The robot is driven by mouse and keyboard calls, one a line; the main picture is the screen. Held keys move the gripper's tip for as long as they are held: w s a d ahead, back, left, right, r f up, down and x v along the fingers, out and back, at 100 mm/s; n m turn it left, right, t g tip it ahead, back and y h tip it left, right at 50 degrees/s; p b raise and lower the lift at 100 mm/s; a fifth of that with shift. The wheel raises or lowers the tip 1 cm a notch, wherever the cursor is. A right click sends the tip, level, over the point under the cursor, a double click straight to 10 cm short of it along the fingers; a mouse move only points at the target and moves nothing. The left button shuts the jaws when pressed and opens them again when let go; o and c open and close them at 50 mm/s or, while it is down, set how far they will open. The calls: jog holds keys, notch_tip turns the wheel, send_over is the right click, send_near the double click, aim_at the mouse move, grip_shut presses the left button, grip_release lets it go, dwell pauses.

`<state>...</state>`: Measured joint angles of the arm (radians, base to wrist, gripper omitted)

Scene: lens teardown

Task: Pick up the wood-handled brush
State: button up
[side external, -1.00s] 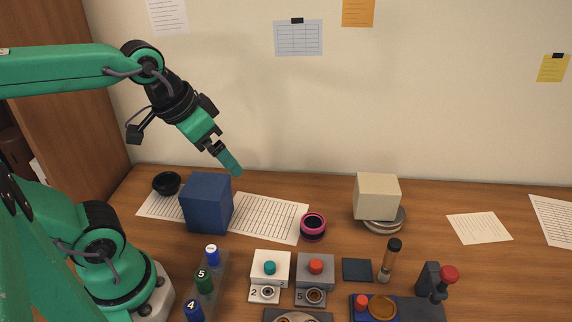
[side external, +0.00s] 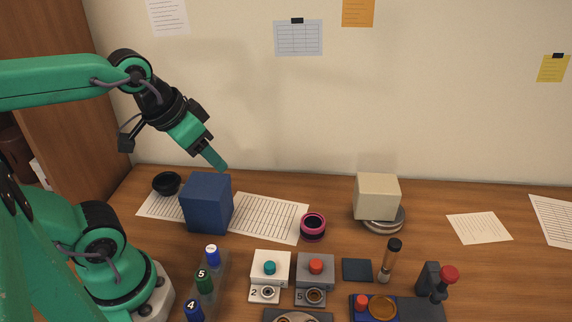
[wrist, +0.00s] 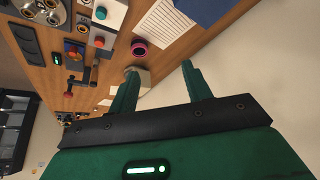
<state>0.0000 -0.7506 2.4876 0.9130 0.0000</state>
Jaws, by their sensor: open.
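A slim upright item with a dark top and a wood-brown lower part (side external: 389,262) stands on the desk right of centre in the side view. It looks like the wood-handled brush, but its details are small. I cannot pick it out surely in the wrist view. My gripper (side external: 217,160) is in the air above and behind the blue box (side external: 207,204), far to the left of the brush. In the wrist view my gripper's two fingers (wrist: 159,68) are apart with nothing held between them.
A beige box (side external: 377,196) sits on stacked discs behind the brush. A dark flat square (side external: 357,270) lies left of it, and a stand with a red knob (side external: 449,274) is to its right. Button boxes (side external: 315,268) and a pink-rimmed ring (side external: 313,226) are further left.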

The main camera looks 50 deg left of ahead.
jog(key=w+d+r+m+g, duration=0.1)
jog(key=w+d+r+g, duration=0.1)
jog(key=w+d+r, duration=0.75)
jog(key=m+g, duration=0.2)
jog(key=g, duration=0.2)
send_over(389, 259)
jog(key=w, duration=0.1)
jog(key=shift+f, duration=3.75)
jog(key=f, duration=2.3)
jog(key=shift+w+a+f, duration=0.15)
jog(key=shift+a+f, duration=0.05)
jog(key=c, duration=1.1)
jog(key=shift+o, duration=0.2)
